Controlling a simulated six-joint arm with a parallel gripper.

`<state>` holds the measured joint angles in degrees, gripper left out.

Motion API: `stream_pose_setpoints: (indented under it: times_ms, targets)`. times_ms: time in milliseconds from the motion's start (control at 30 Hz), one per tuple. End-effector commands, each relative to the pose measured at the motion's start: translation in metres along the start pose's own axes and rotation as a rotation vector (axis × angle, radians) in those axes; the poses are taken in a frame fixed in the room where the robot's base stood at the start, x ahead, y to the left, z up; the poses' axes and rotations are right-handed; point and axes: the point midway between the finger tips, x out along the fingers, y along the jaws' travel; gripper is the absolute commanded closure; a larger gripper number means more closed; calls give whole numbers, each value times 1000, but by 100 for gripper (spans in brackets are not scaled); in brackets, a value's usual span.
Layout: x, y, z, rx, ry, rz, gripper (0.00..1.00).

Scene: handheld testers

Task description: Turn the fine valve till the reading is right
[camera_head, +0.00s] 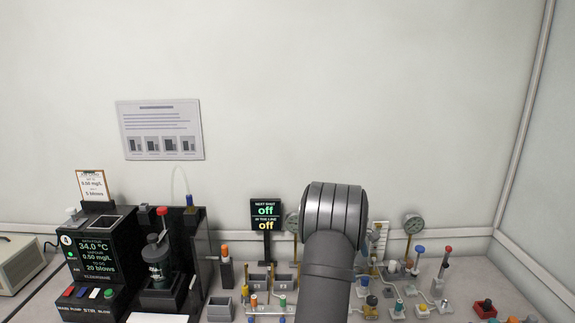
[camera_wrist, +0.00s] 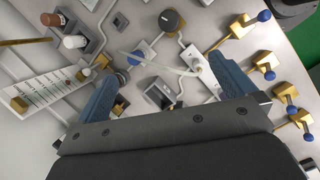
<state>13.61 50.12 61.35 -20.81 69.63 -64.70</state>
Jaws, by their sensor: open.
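In the wrist view my gripper (camera_wrist: 165,85) is open, its two blue fingers spread over the valve panel with nothing held between them. Below the gap are a thin white tube (camera_wrist: 160,63) and a small dark-faced grey block (camera_wrist: 160,93). A black round knob (camera_wrist: 170,20) sits beyond the fingertips. Brass valves with blue knobs (camera_wrist: 270,68) line the right side. I cannot tell which is the fine valve. A white scale strip (camera_wrist: 45,92) lies at left, too blurred to read.
In the head view my arm hides the panel's middle. A dark display (camera_head: 265,215) shows "off" twice. A black machine (camera_head: 98,255) at left shows 34.0 °C and 0.50 mg/L. Several small knobbed fittings (camera_head: 437,285) crowd the right bench.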

Motion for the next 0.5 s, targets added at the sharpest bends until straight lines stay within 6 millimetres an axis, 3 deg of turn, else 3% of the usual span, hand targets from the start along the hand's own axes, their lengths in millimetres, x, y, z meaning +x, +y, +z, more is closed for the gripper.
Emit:
stream_pose_setpoints:
  times_ms: [200,300,500]
  targets:
    - [-20,-9,10,-93,-67,-78,0]
    - [-4,-11,12,-94,-69,-83,0]
    - [10,-12,12,-94,-68,-79,0]
